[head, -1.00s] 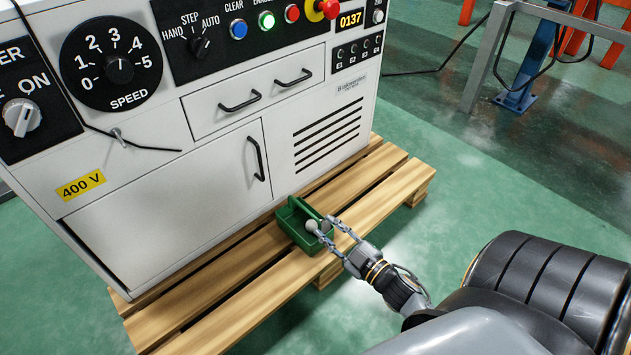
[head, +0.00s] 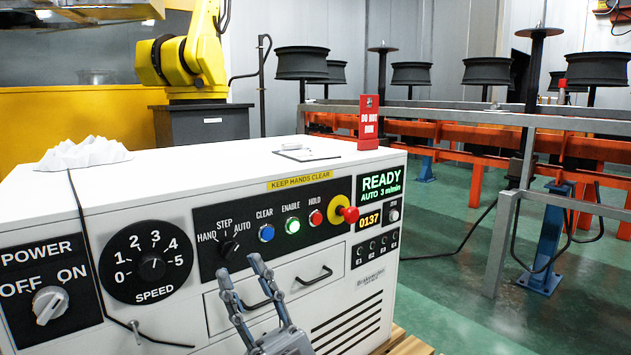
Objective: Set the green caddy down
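The green caddy is not in this head view; the lower front of the cabinet and most of the pallet are below the picture. My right gripper (head: 239,268) shows at the bottom centre, in front of the white control cabinet (head: 240,165). Its two grey fingers point up and stand apart with nothing between them. They overlap the drawer front and the lower edge of the control panel in the picture. Whether they touch the cabinet I cannot tell. My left gripper is not in view.
On the cabinet top are a crumpled white cloth (head: 84,154), a clipboard (head: 305,153) and a red "DO NOT RUN" sign (head: 369,123). A pallet corner (head: 405,343) shows below. A grey rail (head: 500,245) stands right; green floor (head: 455,310) lies between.

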